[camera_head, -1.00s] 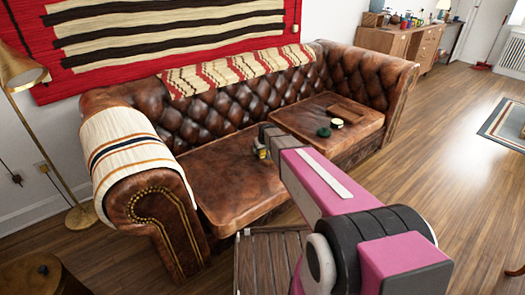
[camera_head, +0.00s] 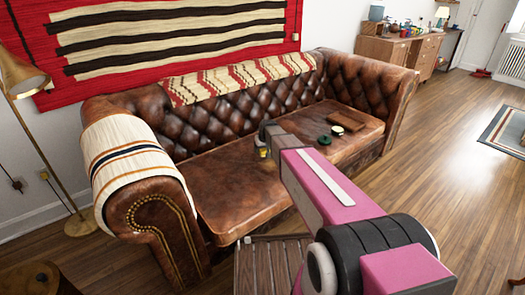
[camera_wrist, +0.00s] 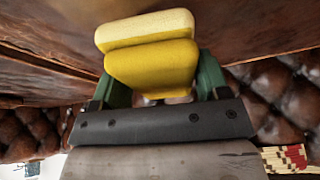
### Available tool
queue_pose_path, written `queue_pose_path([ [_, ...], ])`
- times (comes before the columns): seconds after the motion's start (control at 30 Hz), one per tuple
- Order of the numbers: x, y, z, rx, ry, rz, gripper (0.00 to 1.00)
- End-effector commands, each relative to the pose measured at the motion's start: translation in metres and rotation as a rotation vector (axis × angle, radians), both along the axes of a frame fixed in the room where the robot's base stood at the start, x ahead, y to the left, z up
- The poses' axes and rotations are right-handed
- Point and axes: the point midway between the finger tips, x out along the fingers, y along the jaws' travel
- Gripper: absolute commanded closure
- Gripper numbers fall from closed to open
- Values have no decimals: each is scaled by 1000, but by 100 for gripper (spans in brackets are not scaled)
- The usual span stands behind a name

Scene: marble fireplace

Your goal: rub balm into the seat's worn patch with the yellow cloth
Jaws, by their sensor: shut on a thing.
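The brown leather sofa's seat (camera_head: 218,190) spans the middle of the head view, with uneven, scuffed colouring. I cannot single out the worn patch. My gripper (camera_wrist: 153,85) has green fingers and is shut on the yellow cloth (camera_wrist: 150,62), a thick folded pad in the wrist view. In the head view only a small part of the cloth (camera_head: 263,153) shows, over the seat near the backrest. Whether it touches the leather is unclear. A small round open tin (camera_head: 337,131) with pale contents and a dark green lid (camera_head: 325,140) sit on the seat's right part.
A flat brown thing (camera_head: 346,121) lies beyond the tin. A striped throw (camera_head: 130,155) covers the left armrest, and a patterned one (camera_head: 245,75) lies on the backrest. A slatted wooden table (camera_head: 265,262) stands before the sofa.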

Motion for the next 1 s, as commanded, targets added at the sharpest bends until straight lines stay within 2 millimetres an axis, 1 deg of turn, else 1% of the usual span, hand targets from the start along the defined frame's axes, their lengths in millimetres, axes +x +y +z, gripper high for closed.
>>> queue_pose_path([
  [0.23,0,0,4,0,-1,0,50],
  [0.5,0,0,25,1,-2,0,50],
  [0.6,0,0,29,0,-1,0,50],
  [1.0,0,0,30,0,-1,0,50],
])
